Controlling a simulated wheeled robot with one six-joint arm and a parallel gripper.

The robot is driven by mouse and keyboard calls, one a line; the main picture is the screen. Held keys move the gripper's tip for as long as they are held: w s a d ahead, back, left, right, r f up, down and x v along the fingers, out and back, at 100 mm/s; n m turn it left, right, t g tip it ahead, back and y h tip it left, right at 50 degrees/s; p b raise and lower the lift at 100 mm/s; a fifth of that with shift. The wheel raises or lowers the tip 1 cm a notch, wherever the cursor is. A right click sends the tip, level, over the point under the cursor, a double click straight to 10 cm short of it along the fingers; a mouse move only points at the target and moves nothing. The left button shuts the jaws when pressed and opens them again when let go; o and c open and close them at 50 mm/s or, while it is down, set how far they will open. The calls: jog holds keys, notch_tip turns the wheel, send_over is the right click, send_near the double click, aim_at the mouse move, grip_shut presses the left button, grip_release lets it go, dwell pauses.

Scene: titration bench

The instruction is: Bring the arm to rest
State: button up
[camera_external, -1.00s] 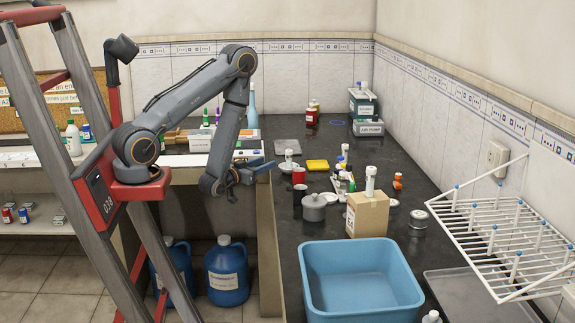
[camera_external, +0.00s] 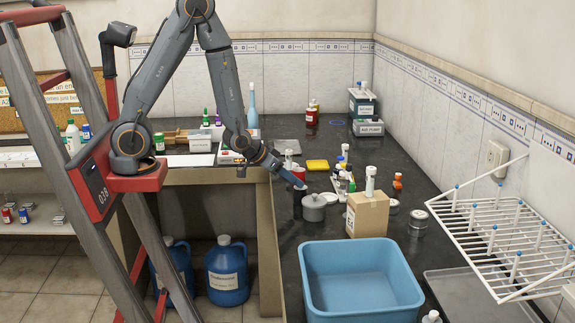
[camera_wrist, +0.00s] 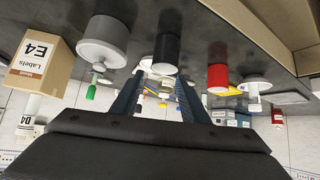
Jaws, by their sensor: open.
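My gripper (camera_external: 298,182) hangs over the left part of the dark bench, pointing down and to the right. Its two blue fingers are apart with nothing held between them, and they also show in the wrist view (camera_wrist: 160,82). In the external view the fingertips overlap a black cylinder (camera_external: 298,203) and a red one (camera_external: 298,172); I cannot tell if they touch. The wrist view is upside down and shows the black cylinder (camera_wrist: 167,54) and the red one (camera_wrist: 217,78) beyond the fingers. My arm rises from its base and bends down to the bench.
A grey lidded pot (camera_external: 314,210) stands beside the black cylinder. A cardboard box (camera_external: 368,216), a blue basin (camera_external: 360,250) and a white drying rack (camera_external: 500,240) lie to the right. A yellow dish (camera_external: 318,165) and several small bottles stand further back. The air above the bench is open.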

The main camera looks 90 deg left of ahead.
jog(key=s+d+m+g+h, duration=0.1)
jog(key=s+d, duration=0.1)
jog(key=d, duration=0.1)
jog(key=s+d+g+h+b, duration=0.1)
jog(key=s+d, duration=0.1)
jog(key=d, duration=0.1)
jog(key=s+d+f+m+g+h, duration=0.1)
jog(key=s+d+g, duration=0.1)
jog(key=d, duration=0.1)
jog(key=shift+d+m, duration=0.15)
jog(key=shift+m, duration=0.15)
jog(key=s+d+r+m+g+b, duration=0.1)
jog(key=s+d+r+g, duration=0.1)
jog(key=s, duration=0.6)
jog(key=shift+s+d+m+g, duration=0.4)
jog(key=shift+d+g, duration=0.45)
jog(key=shift+g, duration=0.25)
